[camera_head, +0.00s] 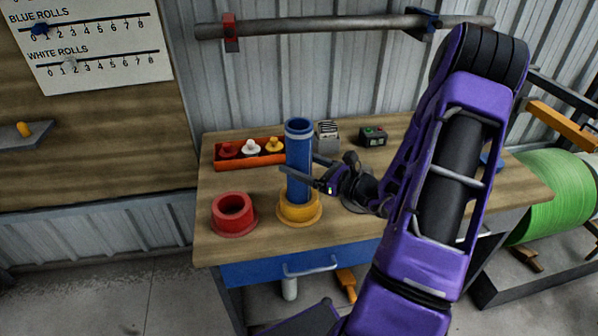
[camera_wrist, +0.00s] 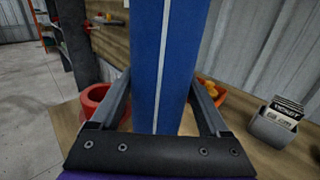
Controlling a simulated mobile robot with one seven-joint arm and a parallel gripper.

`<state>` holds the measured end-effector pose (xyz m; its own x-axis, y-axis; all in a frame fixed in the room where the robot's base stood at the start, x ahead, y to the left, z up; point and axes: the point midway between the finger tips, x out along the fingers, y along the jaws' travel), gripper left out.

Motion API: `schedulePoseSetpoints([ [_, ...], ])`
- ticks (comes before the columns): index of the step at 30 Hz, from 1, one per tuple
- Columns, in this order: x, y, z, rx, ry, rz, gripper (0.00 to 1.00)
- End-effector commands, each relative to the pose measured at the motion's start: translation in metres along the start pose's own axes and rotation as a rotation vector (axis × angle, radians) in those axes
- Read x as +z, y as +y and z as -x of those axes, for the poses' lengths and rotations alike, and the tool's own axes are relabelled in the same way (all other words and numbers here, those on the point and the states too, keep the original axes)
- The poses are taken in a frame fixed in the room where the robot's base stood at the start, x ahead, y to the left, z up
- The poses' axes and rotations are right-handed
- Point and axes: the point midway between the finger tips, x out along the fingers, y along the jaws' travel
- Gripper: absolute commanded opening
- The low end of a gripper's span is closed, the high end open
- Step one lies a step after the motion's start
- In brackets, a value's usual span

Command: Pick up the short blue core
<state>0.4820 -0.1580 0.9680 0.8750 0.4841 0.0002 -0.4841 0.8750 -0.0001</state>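A blue tube (camera_head: 299,158) stands upright in a yellow flanged ring (camera_head: 300,210) on the workbench. It is the only blue tube that shows clearly, and I cannot judge whether it is the short core. My gripper (camera_head: 302,174) reaches in from the right at the tube's lower half, one finger in front and one behind. In the wrist view the tube (camera_wrist: 163,65) fills the space between my two fingers, a white stripe down its side. The fingers lie close along both sides; whether they press on it cannot be told.
A red flanged ring (camera_head: 234,214) sits left of the tube. Behind are an orange tray (camera_head: 232,161) with red, white and yellow pieces, a grey card box (camera_head: 327,136) and a dark button box (camera_head: 373,137). My arm hides the bench (camera_head: 225,250)'s right part.

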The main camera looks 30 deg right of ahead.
Motion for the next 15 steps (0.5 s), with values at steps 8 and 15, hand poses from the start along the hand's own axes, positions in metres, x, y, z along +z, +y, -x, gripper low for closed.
schedulePoseSetpoints([
  [8, -0.0002, -0.0001, 0.0003, 0.000, 0.001, 0.000, 0.17],
  [15, 0.0006, -0.0001, 0.0002, 0.000, -0.001, 0.000, 0.00],
])
